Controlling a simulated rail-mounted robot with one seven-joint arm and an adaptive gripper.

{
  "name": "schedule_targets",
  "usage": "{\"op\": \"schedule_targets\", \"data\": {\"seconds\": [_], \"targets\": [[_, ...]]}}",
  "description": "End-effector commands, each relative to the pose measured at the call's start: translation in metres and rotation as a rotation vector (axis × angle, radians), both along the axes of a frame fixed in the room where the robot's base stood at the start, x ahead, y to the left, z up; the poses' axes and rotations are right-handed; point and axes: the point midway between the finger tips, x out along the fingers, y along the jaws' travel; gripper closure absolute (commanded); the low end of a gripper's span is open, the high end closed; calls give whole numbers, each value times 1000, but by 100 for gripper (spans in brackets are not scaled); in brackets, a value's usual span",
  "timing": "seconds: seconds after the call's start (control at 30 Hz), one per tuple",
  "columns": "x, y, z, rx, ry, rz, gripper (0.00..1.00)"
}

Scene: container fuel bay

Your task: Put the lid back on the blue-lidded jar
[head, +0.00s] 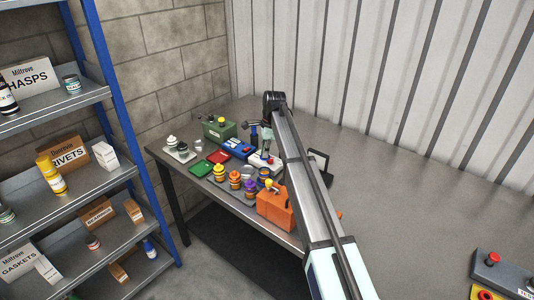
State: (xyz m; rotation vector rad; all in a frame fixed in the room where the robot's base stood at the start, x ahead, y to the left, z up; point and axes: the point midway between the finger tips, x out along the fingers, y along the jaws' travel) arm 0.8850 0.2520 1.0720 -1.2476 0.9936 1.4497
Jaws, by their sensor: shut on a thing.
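My gripper (264,152) hangs at the end of my arm over the back left part of the table, above a pale object (265,162) with a red part. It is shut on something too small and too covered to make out. A row of small jars stands in front of it: one with a yellow-orange lid (219,173), one with an orange lid (234,180) and one with a purple lid (250,186). Another jar (264,174) stands behind them. I cannot tell which is the blue-lidded jar, and I cannot clearly make out its lid.
A green can (218,130) stands behind; an orange can (275,210) stands at the front edge. Shelves (60,100) stand left. The table (410,200) right of my arm is largely clear.

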Motion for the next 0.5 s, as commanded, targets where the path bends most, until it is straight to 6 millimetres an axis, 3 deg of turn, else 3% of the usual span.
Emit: {"op": "schedule_targets", "data": {"seconds": [0.1, 0.5], "targets": [[8, 2, 0, 0, 0, -22, 99], [6, 2, -21, 0, 1, -33, 99]]}}
